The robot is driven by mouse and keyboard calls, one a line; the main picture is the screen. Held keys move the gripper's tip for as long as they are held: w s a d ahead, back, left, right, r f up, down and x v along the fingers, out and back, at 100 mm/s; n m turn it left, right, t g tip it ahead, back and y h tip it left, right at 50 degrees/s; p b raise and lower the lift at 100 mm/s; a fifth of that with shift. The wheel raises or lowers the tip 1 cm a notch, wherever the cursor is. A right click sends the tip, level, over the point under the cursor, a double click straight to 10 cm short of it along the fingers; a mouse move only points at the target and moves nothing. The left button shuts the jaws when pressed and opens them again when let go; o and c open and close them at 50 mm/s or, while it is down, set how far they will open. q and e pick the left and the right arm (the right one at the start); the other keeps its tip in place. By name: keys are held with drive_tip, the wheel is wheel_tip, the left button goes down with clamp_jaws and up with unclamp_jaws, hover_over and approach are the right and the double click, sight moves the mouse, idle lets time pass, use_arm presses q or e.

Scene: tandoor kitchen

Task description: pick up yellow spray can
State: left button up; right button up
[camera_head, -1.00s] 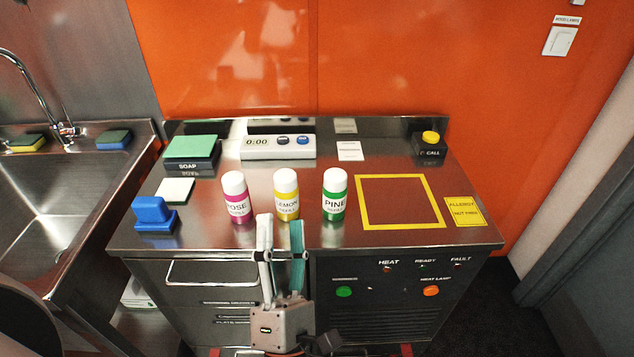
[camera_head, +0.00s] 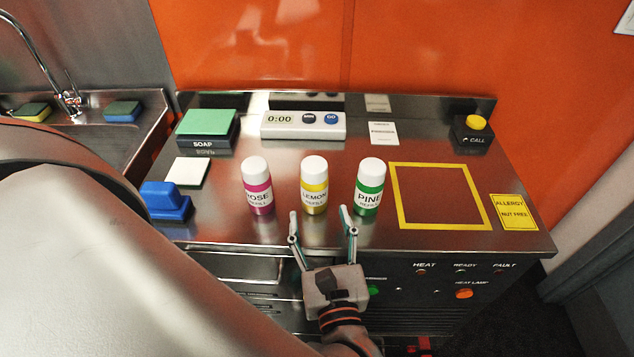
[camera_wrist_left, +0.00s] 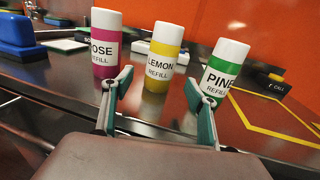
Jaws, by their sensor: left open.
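The yellow can (camera_head: 314,186), with a white cap and a LEMON REFILL label, stands upright on the steel counter between two similar cans. It also shows in the left wrist view (camera_wrist_left: 162,58). A pink ROSE can (camera_head: 257,187) stands to its left and a green PINE can (camera_head: 369,188) to its right. My left gripper (camera_head: 320,222) is open and empty at the counter's front edge, its fingers pointing at the yellow can from the near side, apart from it. In the left wrist view the yellow can sits between the fingertips (camera_wrist_left: 158,85), farther off. My right gripper is not in view.
A blue holder (camera_head: 166,201), a white pad (camera_head: 187,171) and a SOAP block (camera_head: 206,131) are at left. A timer (camera_head: 303,125) stands behind. A yellow square outline (camera_head: 397,197) marks bare counter at right, near a CALL button (camera_head: 473,130). The sink is far left.

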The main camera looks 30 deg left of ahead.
sight(316, 201)
use_arm(q)
drive_tip(key=x, duration=0.2)
drive_tip(key=p+x, duration=0.1)
drive_tip(key=x, duration=0.1)
drive_tip(key=shift+w+a+r, duration=0.15)
drive_tip(key=shift+w+r, duration=0.05)
drive_tip(key=shift+w, duration=0.05)
drive_tip(key=shift+w+a+f, duration=0.15)
drive_tip(key=shift+w+a, duration=0.25)
drive_tip(key=shift+w, duration=0.05)
drive_tip(key=c, duration=1.4)
